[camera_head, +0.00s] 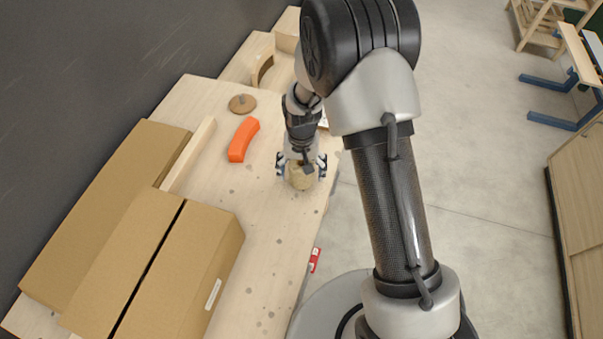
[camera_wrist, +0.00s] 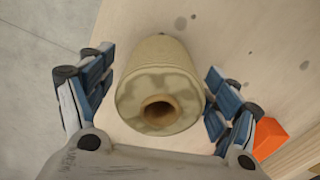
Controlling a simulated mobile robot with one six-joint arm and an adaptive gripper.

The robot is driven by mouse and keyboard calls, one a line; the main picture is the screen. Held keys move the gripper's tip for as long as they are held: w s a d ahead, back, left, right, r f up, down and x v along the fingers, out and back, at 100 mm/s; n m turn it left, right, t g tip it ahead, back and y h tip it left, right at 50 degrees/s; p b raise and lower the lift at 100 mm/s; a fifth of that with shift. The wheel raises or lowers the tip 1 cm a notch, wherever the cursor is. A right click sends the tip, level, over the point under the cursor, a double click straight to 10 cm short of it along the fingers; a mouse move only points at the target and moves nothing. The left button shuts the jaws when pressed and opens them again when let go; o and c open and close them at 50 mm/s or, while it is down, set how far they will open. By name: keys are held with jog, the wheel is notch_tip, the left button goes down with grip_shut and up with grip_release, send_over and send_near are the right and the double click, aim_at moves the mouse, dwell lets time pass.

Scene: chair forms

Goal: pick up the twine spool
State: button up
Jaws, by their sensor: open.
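The twine spool (camera_wrist: 160,75) is a beige cylinder with a brown hollow core, standing on the wooden workbench (camera_head: 262,215). In the head view the spool (camera_head: 301,178) is near the bench's right edge, partly hidden by my gripper (camera_head: 301,166). In the wrist view my gripper (camera_wrist: 158,92) is open, with one blue-padded finger on each side of the spool. A gap shows between the spool and the left finger; the right finger is very close to it, and I cannot tell if it touches.
An orange curved piece (camera_head: 243,139) lies left of my gripper, with a round brown disc with a knob (camera_head: 242,103) behind it. A pale wooden bar (camera_head: 188,155) and cardboard boxes (camera_head: 180,270) fill the left side. The bench's front middle is clear.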

notch_tip(320, 180, down, 2)
jog(key=shift+f, duration=0.1)
jog(key=shift+c, duration=0.5)
jog(key=c, duration=1.1)
jog(key=shift+r, duration=0.25)
notch_tip(320, 180, up, 20)
jog(key=p, duration=0.5)
jog(key=shift+f, duration=0.1)
